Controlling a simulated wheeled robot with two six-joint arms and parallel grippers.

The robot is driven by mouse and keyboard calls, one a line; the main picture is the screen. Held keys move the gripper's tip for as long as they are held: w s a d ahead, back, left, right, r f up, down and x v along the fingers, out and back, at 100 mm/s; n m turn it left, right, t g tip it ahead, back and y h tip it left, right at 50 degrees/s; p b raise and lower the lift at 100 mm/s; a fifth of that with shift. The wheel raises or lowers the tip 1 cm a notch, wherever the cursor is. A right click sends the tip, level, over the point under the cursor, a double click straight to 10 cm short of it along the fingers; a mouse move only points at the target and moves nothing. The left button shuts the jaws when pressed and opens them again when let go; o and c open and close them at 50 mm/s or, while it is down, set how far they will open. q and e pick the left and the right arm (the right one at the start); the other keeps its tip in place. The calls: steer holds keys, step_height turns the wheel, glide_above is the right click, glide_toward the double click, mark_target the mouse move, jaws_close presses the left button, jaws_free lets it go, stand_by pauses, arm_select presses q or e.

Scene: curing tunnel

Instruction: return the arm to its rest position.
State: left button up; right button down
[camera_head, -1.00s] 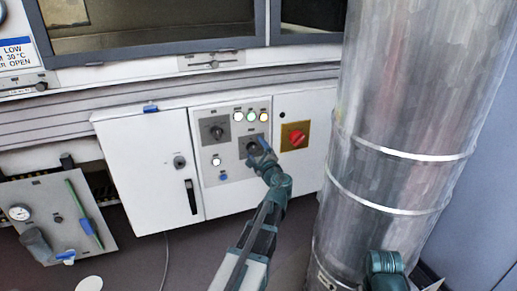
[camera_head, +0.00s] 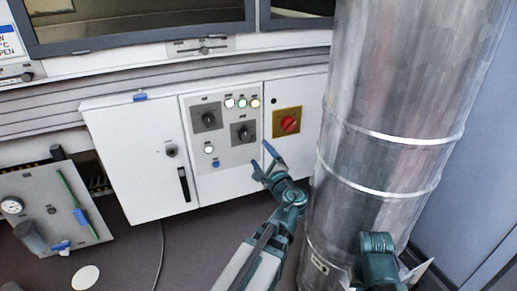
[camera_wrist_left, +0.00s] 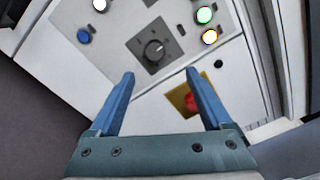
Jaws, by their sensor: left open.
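My left gripper (camera_head: 262,160) is open and empty, with two blue fingers in front of the white control cabinet. In the head view it is just below the lower black rotary knob (camera_head: 243,132) and apart from it. In the left wrist view the fingers of the gripper (camera_wrist_left: 158,95) are spread wide. The knob (camera_wrist_left: 154,50) shows beyond them, and a red switch on a yellow plate (camera_wrist_left: 184,101) shows between them. My right gripper is not in view; only a teal part of my right arm shows at the lower right.
A large metal duct (camera_head: 395,120) stands close to the right of my left arm. The white cabinet door (camera_head: 138,160) with a black handle is to the left. A grey panel with a gauge (camera_head: 45,215) is at the far left. Dark floor (camera_head: 190,250) is open below the cabinet.

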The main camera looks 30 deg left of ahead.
arm_select(q)
steer(key=shift+s+d, duration=0.2)
steer(key=shift+d, duration=0.05)
stand_by(0.4)
steer(key=s+d+f+n+g+h+p, duration=0.7)
steer(key=s+d+f+n+p, duration=0.15)
steer(key=d, duration=0.45)
steer(key=s+d+f+n+g+h+p, duration=0.25)
steer(key=s+d+g+h, duration=0.25)
steer(key=s+d, duration=0.7)
step_height(320, 180, up, 38)
steer(key=w+d+p, duration=0.1)
steer(key=w+p, duration=0.1)
steer(key=p, duration=3.6)
steer(key=shift+d+m, duration=0.2)
steer(key=shift+m, duration=0.1)
